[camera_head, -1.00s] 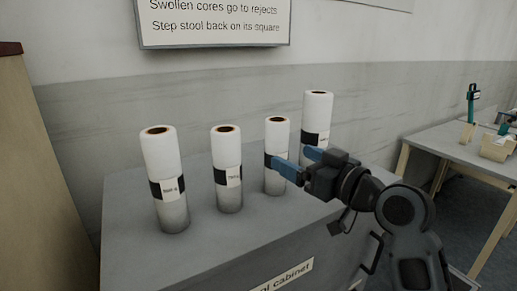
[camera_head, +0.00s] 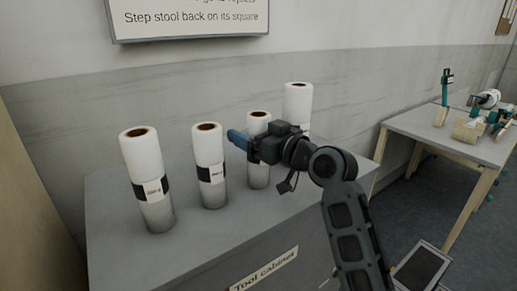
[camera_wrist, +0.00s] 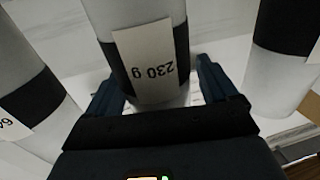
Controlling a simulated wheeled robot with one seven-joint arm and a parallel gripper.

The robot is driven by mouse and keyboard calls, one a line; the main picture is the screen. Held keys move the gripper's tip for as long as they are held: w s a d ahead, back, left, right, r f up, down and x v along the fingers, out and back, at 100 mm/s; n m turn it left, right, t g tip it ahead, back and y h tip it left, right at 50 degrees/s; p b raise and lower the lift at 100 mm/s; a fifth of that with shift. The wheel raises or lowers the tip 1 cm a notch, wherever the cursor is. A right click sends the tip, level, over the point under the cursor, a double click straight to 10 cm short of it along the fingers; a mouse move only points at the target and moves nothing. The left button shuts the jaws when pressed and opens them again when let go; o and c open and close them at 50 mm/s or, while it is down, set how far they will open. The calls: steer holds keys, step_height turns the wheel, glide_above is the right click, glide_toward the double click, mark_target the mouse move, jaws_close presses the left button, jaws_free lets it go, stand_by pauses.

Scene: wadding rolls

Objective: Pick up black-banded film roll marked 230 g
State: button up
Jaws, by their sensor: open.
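The black-banded roll marked 230 g (camera_wrist: 150,55) fills the upper middle of the wrist view, its white label upside down and readable. It appears to be the third roll from the left in the head view (camera_head: 258,173), white with a brown core opening on top. My gripper (camera_head: 246,139) is at this roll, partly covering its band in the head view. In the wrist view my gripper (camera_wrist: 158,98) is open, with one blue finger at each side of the roll. Gaps show beside the roll, and I cannot tell whether either finger touches it.
Two similar rolls (camera_head: 142,160) (camera_head: 209,145) stand to the left and a taller one (camera_head: 298,100) to the right, on the grey tool cabinet (camera_head: 240,225). Neighbouring rolls stand close by in the wrist view. A table (camera_head: 450,143) with equipment stands at right.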

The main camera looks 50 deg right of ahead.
steer(key=shift+c, duration=0.4)
steer(key=c, duration=1.1)
steer(key=shift+c, duration=0.2)
